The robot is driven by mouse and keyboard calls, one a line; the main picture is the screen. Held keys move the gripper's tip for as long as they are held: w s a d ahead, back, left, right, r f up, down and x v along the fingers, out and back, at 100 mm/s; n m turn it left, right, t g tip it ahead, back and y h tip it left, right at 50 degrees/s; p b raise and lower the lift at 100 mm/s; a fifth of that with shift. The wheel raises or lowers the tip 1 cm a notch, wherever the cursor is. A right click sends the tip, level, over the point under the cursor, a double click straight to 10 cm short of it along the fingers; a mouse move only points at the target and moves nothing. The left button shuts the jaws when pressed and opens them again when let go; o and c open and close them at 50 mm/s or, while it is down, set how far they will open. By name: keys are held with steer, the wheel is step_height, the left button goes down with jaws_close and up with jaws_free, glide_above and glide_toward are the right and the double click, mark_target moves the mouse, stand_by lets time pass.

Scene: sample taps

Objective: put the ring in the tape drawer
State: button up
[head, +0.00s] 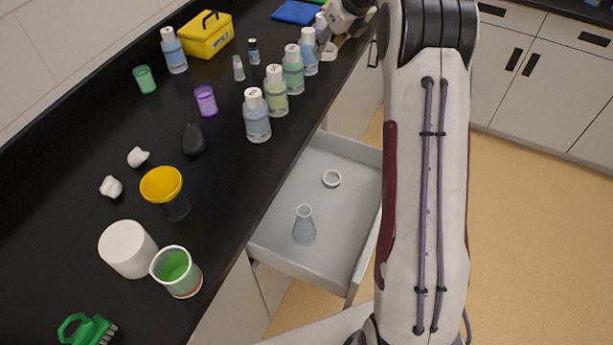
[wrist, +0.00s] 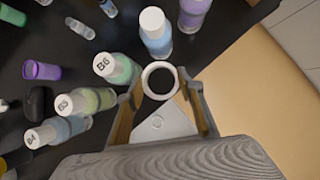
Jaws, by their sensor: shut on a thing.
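My gripper (wrist: 161,84) is shut on a white ring (wrist: 160,80), held between its fingertips in the wrist view. In the head view my gripper (head: 331,42) is at the top, close to the far bottles and the bench edge; the held ring is hard to make out there. A pale grey drawer (head: 348,150) stands open below the bench, nearer than my gripper. A pale ring (head: 332,178) and a conical flask (head: 304,226) are in it. A white surface with a faint ring shape, probably part of this drawer (wrist: 178,118), shows beneath my fingers.
Several capped bottles, including a blue one (head: 257,118) and a green one (head: 293,70), line the bench edge beside my gripper. A yellow box (head: 207,36) and a blue mat (head: 298,12) are farther back. Floor (head: 530,210) is clear to the right.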

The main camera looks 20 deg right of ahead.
steer(key=s+d+f+m, duration=0.2)
steer(key=s+d+f, duration=0.5)
steer(key=f, duration=0.2)
steer(key=n+g+y, duration=0.4)
steer(key=n, duration=0.9)
glide_above(302, 202)
steer(key=d, duration=0.2)
step_height(302, 202, down, 14)
steer(key=shift+s+f, duration=0.2)
steer(key=shift+s, duration=0.2)
steer(key=shift+f, duration=0.1)
steer(key=shift+f, duration=3.05)
steer(key=shift+f+t, duration=0.3)
steer(key=shift+f, duration=1.55)
steer(key=shift+f, duration=0.1)
